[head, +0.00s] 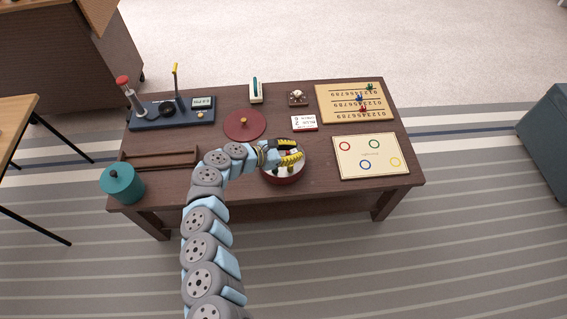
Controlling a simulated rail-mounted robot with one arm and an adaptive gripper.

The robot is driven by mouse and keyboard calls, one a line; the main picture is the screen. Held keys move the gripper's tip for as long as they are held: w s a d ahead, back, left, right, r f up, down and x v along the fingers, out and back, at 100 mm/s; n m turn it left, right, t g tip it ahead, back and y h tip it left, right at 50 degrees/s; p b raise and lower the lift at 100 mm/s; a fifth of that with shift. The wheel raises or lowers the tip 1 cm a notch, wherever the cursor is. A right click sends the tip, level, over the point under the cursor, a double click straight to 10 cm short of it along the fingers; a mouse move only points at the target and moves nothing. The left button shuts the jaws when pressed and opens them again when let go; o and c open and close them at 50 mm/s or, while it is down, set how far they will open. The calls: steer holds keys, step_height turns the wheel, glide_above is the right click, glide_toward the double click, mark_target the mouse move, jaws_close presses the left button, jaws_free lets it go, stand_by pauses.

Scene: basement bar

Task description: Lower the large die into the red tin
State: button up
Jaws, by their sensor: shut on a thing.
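The red tin (284,180) stands open near the front middle of the dark wooden table, with a pale interior and small items in it that I cannot make out. My gripper (291,151), with yellow-and-black fingers, is over the tin's opening and covers its back part. It is shut on the large die, which is mostly hidden between the fingers. I cannot tell how far the die is above or inside the tin. A round dark red lid (240,131) with a yellow knob lies flat behind and left of the tin.
A teal pot (122,184) and a wooden rack (158,159) are at the left. A game board with coloured rings (371,156) lies right of the tin, below a number board (354,103). A small white-and-red card (304,123) lies behind the tin.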

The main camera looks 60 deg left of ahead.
steer(key=shift+s+a+f+b, duration=0.1)
steer(key=shift+a+f+b, duration=0.05)
steer(key=shift+a+b, duration=0.15)
steer(key=shift+s+a+f+b, duration=0.1)
steer(key=shift+a+b, duration=0.05)
steer(key=shift+a, duration=0.25)
steer(key=a+f, duration=0.1)
steer(key=s+a+f, duration=0.1)
steer(key=a+f, duration=0.1)
steer(key=shift+s+a, duration=0.35)
stand_by(0.3)
steer(key=shift+f, duration=0.15)
stand_by(0.9)
steer(key=shift+s+f, duration=0.1)
steer(key=shift+f, duration=1.45)
